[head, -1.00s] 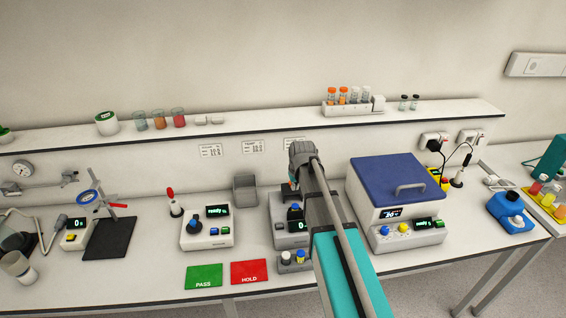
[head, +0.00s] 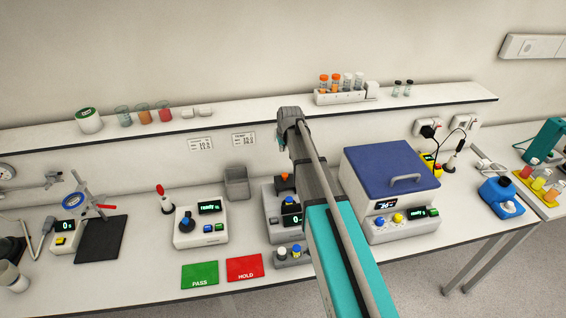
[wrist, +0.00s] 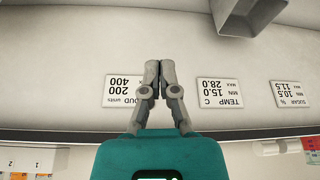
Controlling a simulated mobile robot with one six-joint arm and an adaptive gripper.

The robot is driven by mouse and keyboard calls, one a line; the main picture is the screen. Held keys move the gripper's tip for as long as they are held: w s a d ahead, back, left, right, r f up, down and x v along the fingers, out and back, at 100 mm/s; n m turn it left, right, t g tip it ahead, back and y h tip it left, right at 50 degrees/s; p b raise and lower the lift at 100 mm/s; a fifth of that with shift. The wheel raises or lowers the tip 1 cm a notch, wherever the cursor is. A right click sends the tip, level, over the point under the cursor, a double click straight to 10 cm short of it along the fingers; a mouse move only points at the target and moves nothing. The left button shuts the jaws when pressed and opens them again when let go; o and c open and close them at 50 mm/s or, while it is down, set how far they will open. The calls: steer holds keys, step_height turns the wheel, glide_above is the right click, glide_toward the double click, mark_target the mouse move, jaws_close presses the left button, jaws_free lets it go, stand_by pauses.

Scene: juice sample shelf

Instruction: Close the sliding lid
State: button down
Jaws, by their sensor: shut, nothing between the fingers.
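A blue lid (head: 391,172) with a grey bar handle (head: 407,184) lies over the top of a white box-shaped device (head: 385,208), right of my arm in the head view. I see no clear gap around it; its far edge is hard to judge. My gripper (wrist: 159,66) shows in the wrist view with its two grey fingers together and nothing between them. It faces the wall with the printed cards, below the shelf and left of the lid. In the head view its fingers are hidden behind my arm's end.
A wall shelf (head: 250,115) carries a tube rack (head: 340,97) and cups. Left of the lid stand a device with a dark knob (head: 290,207), a grey bin (head: 237,184) and another device (head: 200,228). Green and red mats lie in front.

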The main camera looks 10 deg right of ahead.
mark_target(288, 184)
steer(key=shift+a+f, duration=0.1)
steer(key=shift+f, duration=0.15)
steer(key=shift+s+f+b, duration=0.2)
steer(key=shift+f+b, duration=2.2)
steer(key=shift+b, duration=0.1)
steer(key=shift+s+f+b, duration=0.15)
steer(key=shift+f+b, duration=2.2)
steer(key=shift+b, duration=0.15)
steer(key=s, duration=0.9)
